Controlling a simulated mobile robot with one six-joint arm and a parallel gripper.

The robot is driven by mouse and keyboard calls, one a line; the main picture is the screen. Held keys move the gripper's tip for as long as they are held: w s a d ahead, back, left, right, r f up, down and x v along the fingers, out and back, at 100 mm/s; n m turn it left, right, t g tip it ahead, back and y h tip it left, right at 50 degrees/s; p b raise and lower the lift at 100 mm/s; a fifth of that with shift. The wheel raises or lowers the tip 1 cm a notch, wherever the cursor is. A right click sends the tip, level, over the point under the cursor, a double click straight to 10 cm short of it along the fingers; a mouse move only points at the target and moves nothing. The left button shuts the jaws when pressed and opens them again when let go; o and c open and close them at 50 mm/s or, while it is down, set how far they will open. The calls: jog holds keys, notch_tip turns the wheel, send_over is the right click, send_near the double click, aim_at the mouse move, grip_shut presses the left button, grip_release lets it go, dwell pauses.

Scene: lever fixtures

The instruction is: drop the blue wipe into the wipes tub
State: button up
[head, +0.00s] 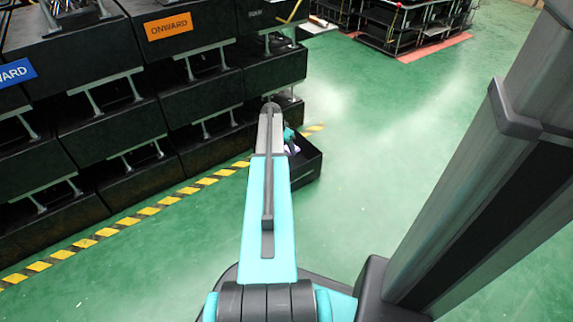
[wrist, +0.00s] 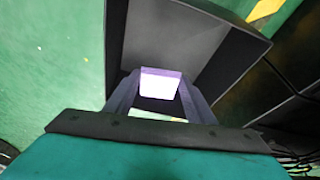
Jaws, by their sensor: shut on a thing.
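The wipe (wrist: 160,82) looks pale lilac to white in the wrist view, brightly lit. My gripper (wrist: 160,92) is shut on it, with a finger on each side. A dark open-topped box (head: 306,168), which I take for the wipes tub, stands on the floor beside the shelving in the head view. In the wrist view the dark walls of the tub (wrist: 215,52) lie behind the wipe and fingertips. In the head view my arm hides part of the tub, and the gripper shows only as a small patch at its opening. I cannot tell how deep the wipe sits.
Black shelving with rows of bins (head: 110,125) stands along the left. A yellow and black floor stripe (head: 150,211) runs along its foot. Open green floor (head: 390,130) lies to the right of the tub. Dark racks (head: 415,25) stand at the back.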

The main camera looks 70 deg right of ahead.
jog(key=shift+f, duration=0.35)
jog(key=o, duration=1.3)
jog(key=shift+r, duration=0.1)
jog(key=p+v, duration=0.5)
jog(key=v, duration=0.8)
jog(key=shift+a+r, duration=0.15)
jog(key=shift+r, duration=0.2)
jog(key=shift+w, duration=0.1)
